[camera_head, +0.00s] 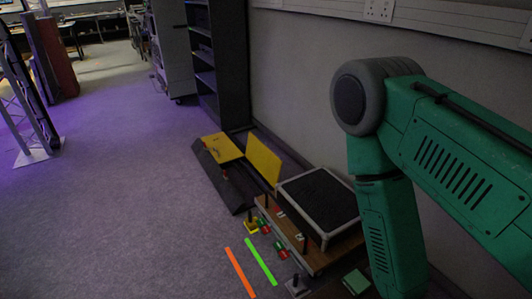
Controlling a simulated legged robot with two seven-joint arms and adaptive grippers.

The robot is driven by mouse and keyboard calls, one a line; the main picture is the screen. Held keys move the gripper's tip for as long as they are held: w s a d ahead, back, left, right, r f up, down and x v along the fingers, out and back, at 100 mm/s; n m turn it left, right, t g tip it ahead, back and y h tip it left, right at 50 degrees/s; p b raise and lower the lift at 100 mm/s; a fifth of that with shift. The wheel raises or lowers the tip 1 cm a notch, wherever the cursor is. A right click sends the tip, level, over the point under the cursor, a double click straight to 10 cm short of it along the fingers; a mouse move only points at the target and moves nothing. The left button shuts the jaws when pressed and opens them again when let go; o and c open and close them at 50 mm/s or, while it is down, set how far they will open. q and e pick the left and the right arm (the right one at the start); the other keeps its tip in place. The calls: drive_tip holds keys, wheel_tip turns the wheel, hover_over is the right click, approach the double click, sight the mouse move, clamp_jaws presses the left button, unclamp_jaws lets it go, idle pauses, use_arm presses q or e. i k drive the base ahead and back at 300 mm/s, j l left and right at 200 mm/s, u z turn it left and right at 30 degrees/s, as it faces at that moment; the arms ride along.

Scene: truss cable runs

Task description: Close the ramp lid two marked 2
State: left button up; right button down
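A dark cable ramp (212,170) lies on the floor near the wall, with two yellow lids. One yellow lid (222,147) lies nearly flat at the ramp's far end, with a small mark or object on it. The other yellow lid (263,160) stands raised and tilted at the ramp's wall side. I cannot read a number on either lid. My green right arm comes in from the right, and its gripper is outside the picture. My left arm and gripper are not in view.
A wooden board (316,262) with a black-topped box (318,199) and small coloured parts sits nearer me. An orange strip (240,272) and a green strip (261,262) lie on the carpet. A dark shelf (203,67) stands behind. The floor left of the ramp is free.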

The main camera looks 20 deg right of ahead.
sight(265, 161)
drive_tip(key=i+j, duration=0.3)
drive_tip(key=i, duration=0.15)
drive_tip(key=i+j, duration=0.3)
drive_tip(key=i, duration=0.15)
drive_tip(key=i+j, duration=0.1)
drive_tip(key=i, duration=0.5)
drive_tip(key=i+z, duration=0.1)
drive_tip(key=i, duration=0.5)
drive_tip(key=i+j, duration=0.2)
drive_tip(key=i, duration=0.4)
drive_tip(key=i+l, duration=0.4)
drive_tip(key=i, duration=0.1)
